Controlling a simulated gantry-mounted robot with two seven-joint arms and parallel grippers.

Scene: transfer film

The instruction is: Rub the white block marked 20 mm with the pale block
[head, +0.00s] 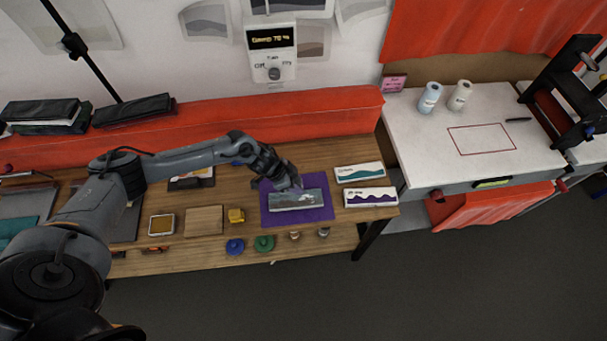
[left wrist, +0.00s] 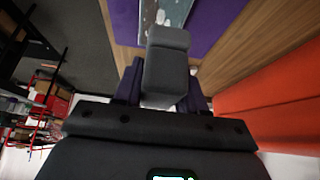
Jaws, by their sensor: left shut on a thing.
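My left gripper (head: 288,184) is over the purple mat (head: 269,216) on the wooden bench. In the left wrist view its fingers (left wrist: 163,92) are shut on a plain grey-looking block (left wrist: 166,62), which looks like the pale block in shade. A grey-blue patterned plate (head: 296,201) lies on the mat, just below the gripper; whether the held block touches it I cannot tell. To its right lie two white blocks, one with a teal wave (head: 360,173) and one with a purple wave (head: 371,198). Their small markings are too blurred to read surely. My right gripper is not in view.
Left of the mat are a yellow block (head: 236,215), a tan square (head: 204,222) and an ink pad (head: 161,225). Blue (head: 235,247) and green (head: 264,243) round pieces are near the front. A white table (head: 430,135) with two bottles stands right; a red ledge runs behind.

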